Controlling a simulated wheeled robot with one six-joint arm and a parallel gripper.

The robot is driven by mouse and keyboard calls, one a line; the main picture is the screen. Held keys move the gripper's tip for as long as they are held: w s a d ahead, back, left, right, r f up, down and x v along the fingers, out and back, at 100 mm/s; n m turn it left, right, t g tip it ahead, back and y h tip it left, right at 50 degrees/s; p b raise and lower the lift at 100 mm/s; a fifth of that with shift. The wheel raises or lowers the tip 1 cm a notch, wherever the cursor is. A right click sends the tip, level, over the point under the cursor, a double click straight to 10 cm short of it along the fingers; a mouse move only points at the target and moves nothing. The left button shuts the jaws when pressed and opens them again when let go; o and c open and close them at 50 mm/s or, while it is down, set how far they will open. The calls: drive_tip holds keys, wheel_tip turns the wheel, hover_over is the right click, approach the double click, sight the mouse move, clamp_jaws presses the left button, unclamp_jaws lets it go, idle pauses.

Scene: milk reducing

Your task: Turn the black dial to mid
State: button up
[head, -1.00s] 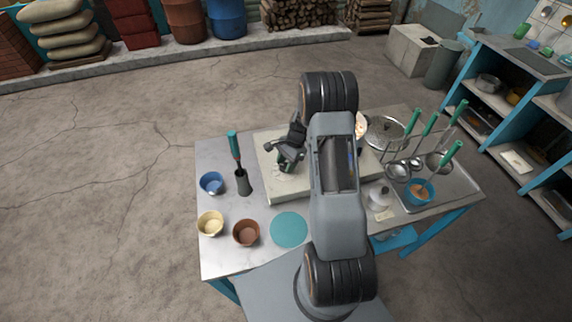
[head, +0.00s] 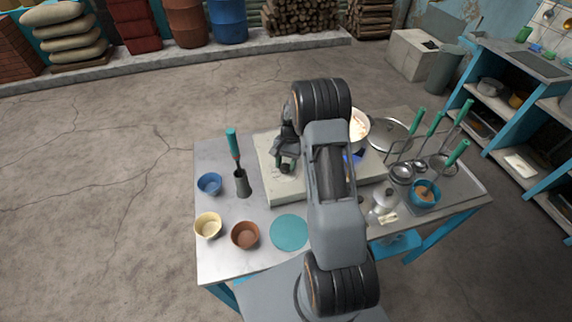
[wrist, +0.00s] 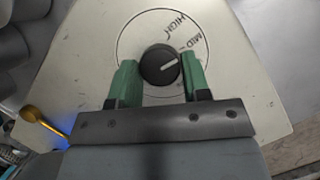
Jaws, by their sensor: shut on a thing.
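The black dial (wrist: 159,64) is round, with a white pointer line, and sits on the cream stove (head: 290,194). HIGH and MID are printed around it in the wrist view. The pointer aims right and slightly up, close to the MID mark. My gripper (wrist: 158,74) has one green finger on each side of the dial and is shut on it. In the head view my gripper (head: 286,164) is over the left part of the stove, and the dial is hard to make out there.
A pot (head: 358,128) with pale contents stands behind my arm, with a blue flame (head: 353,157) below it. A ladle rack and metal pans stand at the right.

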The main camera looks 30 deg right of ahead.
idle(0.4)
drive_tip(key=o, duration=0.9)
drive_tip(key=b+v, duration=0.2)
drive_tip(key=v, duration=1.2)
drive_tip(key=shift+f, duration=0.1)
drive_tip(key=shift+s+a+r+n+t+h, duration=0.55)
drive_tip(key=shift+s+a+r+n+t, duration=0.8)
drive_tip(key=shift+s+a, duration=1.7)
drive_tip(key=shift+s+a+r+n+t+h, duration=0.5)
drive_tip(key=shift+s+a+r+n+t, duration=0.9)
drive_tip(key=shift+s, duration=2.9)
drive_tip(key=shift+s+a+r+n+t+h, duration=0.55)
drive_tip(key=shift+s+a+r+n+t, duration=0.8)
drive_tip(key=shift+s+a, duration=1.8)
